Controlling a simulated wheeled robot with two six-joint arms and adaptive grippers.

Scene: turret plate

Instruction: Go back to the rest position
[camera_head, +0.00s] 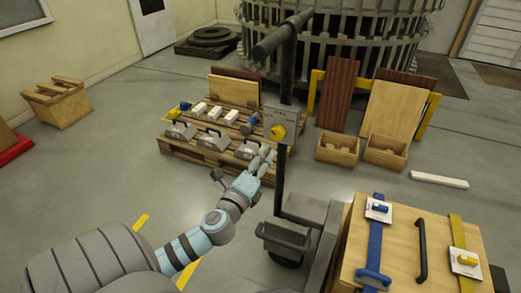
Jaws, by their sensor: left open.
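My left arm comes in from the lower left. My left gripper (267,156) is open and seems empty, with its fingers pointing away from me. In the picture it lies just below the yellow knob on a grey plate (281,123) and overlaps the near right corner of the wooden pallet (200,157). I cannot tell whether it touches anything. My right gripper is not in view.
The pallet holds several grey handled parts (213,138). A dark upright post (282,180) stands close right of my gripper. Wooden boxes (337,152) stand behind.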

